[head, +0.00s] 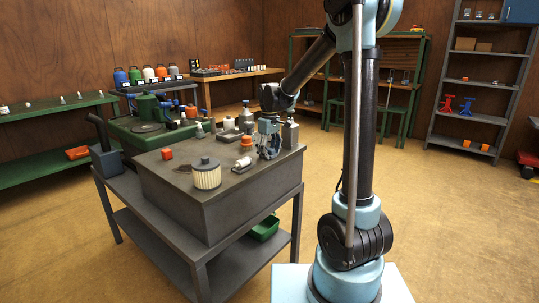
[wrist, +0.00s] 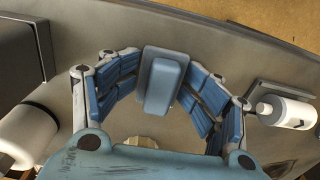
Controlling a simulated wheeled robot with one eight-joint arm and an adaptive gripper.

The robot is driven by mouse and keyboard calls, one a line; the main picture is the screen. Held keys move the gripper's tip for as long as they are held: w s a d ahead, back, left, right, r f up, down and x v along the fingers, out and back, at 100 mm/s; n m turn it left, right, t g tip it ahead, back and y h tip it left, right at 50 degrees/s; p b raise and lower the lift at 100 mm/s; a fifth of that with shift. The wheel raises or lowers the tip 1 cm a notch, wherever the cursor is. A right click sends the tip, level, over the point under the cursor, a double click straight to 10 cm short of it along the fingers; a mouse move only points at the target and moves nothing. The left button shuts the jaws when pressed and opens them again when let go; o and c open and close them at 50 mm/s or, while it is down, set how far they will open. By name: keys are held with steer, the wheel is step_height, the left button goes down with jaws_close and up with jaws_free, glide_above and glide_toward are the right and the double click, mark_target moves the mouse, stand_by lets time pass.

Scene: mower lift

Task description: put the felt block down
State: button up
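The felt block (wrist: 165,80), a grey slab with a raised blue-grey top, sits between the fingers of my gripper (wrist: 163,73) in the wrist view. The blue finger pads meet it on both sides, so the gripper looks shut on it. In the head view my gripper (head: 268,148) points down at the right side of the dark grey bench top (head: 222,205). The block cannot be made out there. Whether its underside touches the bench top is hidden.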

mark_target(269, 149)
step_height(269, 149, up, 13)
steer(key=s+d+m, duration=0.2)
steer(key=s+d, duration=0.5)
steer(key=d, duration=0.1)
steer(key=s+d+f+m, duration=0.2)
steer(key=s+d+f, duration=0.2)
steer(key=s+f, duration=0.2)
steer(key=s+d+f+m+t, duration=0.1)
steer(key=s+d+f+m, duration=0.2)
steer(key=s, duration=0.7)
steer(key=s+d+f+m+t, duration=0.1)
steer(key=s+d+f+m, duration=0.2)
steer(key=s+d+f, duration=0.3)
step_height(269, 149, down, 4)
steer(key=s, duration=0.2)
steer(key=shift+s+d+r, duration=0.2)
steer(key=shift+s+d, duration=0.05)
steer(key=shift+s, duration=0.15)
steer(key=shift+w, duration=0.1)
